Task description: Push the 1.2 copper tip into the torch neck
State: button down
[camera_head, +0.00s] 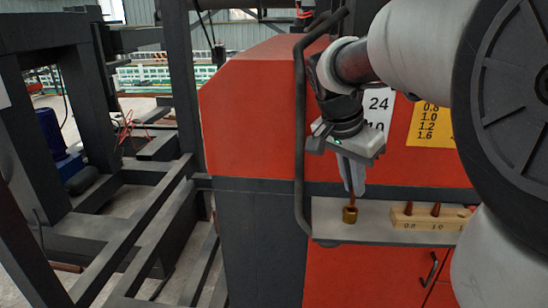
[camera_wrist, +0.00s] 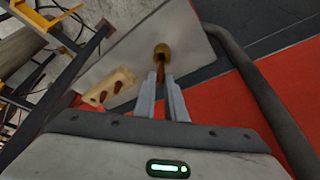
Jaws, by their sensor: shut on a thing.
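My gripper (camera_head: 357,190) points down, shut on a slim copper tip (camera_head: 352,200). The tip also shows between the fingers in the wrist view (camera_wrist: 162,70). The brass torch neck (camera_head: 350,215) stands upright on the grey shelf; in the wrist view it is a round brass end (camera_wrist: 161,50). The copper tip's far end meets the neck's mouth and looks in line with it. How deep it sits inside cannot be told. The fingers are a little above the neck.
A wooden rack (camera_head: 425,223) marked 0.8 and 1.0 holds copper tips on the grey shelf (camera_head: 328,228), right of the neck. A dark bent bar (camera_head: 299,130) runs down left of my gripper. The red cabinet (camera_head: 250,120) stands behind.

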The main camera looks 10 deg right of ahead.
aim_at(352, 195)
jog(key=shift+f+b, duration=1.5)
jog(key=shift+f, duration=0.1)
jog(key=c, duration=1.7)
grip_release()
jog(key=shift+c, duration=0.2)
jog(key=p+v, duration=0.2)
jog(key=v, duration=1.5)
jog(key=shift+r, duration=0.2)
jog(key=shift+a, duration=0.2)
jog(key=s+a+f+n+t+y+p, duration=0.3)
jog(key=s+a+f+n+p, duration=0.2)
jog(key=s+f+n, duration=0.6)
jog(key=shift+s+a+f+n+y, duration=0.45)
jog(key=shift+s+n, duration=0.15)
jog(key=shift+s, duration=0.4)
